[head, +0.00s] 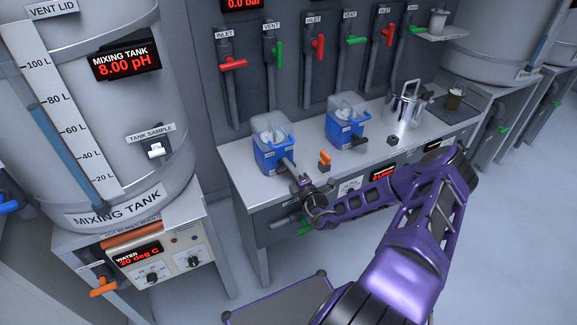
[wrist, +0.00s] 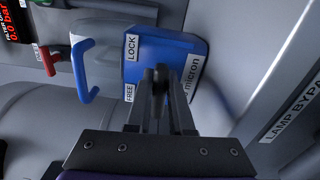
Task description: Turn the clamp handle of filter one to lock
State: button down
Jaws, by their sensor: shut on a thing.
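Two blue filter housings with clear lids stand on the bench. I take the left one (head: 271,156) as filter one; its name is not legible. Its blue body (wrist: 160,47) fills the middle of the wrist view, with a LOCK label (wrist: 131,47) above a FREE label (wrist: 129,93) and a partly hidden "micron" label. My gripper (head: 296,182) is at the front of this housing. In the wrist view my gripper (wrist: 160,88) is shut on the dark clamp handle (wrist: 158,82). The fingers hide much of the handle, so I cannot tell its exact angle.
The second blue housing (head: 346,123) stands to the right. A small orange-topped part (head: 325,160) lies on the bench between them. Red and green valve handles line the wall behind. A blue bar handle (wrist: 84,70) shows left of the labels. A mixing tank (head: 95,110) stands at left.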

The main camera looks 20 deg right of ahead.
jog(key=shift+a+f, duration=0.1)
jog(key=shift+f, duration=0.05)
dwell(0.4)
jog(key=c, duration=0.8)
grip_release()
jog(key=shift+s, duration=0.1)
jog(key=s, duration=1.7)
jog(key=shift+s+d, duration=0.15)
jog(key=shift+d, duration=0.2)
